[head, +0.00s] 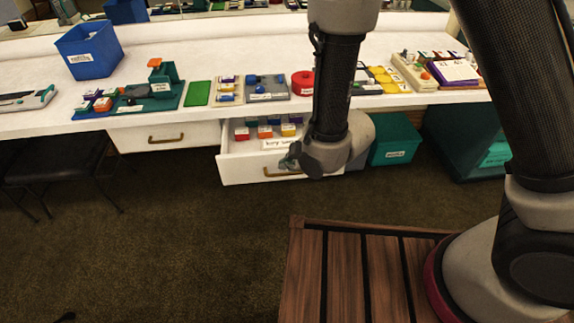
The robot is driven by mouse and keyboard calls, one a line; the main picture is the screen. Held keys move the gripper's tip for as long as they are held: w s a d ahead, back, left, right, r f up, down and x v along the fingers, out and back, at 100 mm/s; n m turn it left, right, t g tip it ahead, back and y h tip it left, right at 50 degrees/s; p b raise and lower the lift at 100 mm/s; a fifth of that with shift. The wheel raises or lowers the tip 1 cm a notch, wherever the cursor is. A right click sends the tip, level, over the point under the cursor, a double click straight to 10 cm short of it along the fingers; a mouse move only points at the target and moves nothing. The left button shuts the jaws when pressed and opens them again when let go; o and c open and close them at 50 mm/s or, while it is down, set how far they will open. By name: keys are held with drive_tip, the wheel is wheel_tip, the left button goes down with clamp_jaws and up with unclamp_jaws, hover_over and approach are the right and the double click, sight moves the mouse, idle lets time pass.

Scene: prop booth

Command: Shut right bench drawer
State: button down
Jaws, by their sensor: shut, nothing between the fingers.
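The right bench drawer (240,172) is pulled open under the white bench (230,40). Several small coloured blocks (266,130) and a white label card (277,144) lie inside it. Its brass handle (268,174) shows on the front, partly covered by my arm. My gripper (288,160) is shut and empty, in front of the drawer's right half in the picture. It is mostly hidden behind my wrist, and I cannot tell whether it touches the drawer. The left bench drawer (135,138) is shut.
A blue bin (88,50), a green board (198,93) and a red round object (302,83) stand on the bench. A teal bin (396,140) is on the floor right of the drawer. A dark stool (60,165) stands at left. The carpet before the drawer is clear.

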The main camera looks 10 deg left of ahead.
approach(276, 174)
drive_tip(key=a+f, duration=0.3)
drive_tip(key=a, duration=0.1)
drive_tip(key=w, duration=0.3)
drive_tip(key=shift+w+a+f, duration=0.35)
drive_tip(key=shift+w+a, duration=0.15)
drive_tip(key=shift+w, duration=0.35)
drive_tip(key=w+a, duration=0.1)
drive_tip(key=w, duration=0.4)
drive_tip(key=w+a, duration=0.1)
drive_tip(key=w, duration=0.5)
drive_tip(key=w+a, duration=0.2)
drive_tip(key=w, duration=0.4)
drive_tip(key=shift+s, duration=0.1)
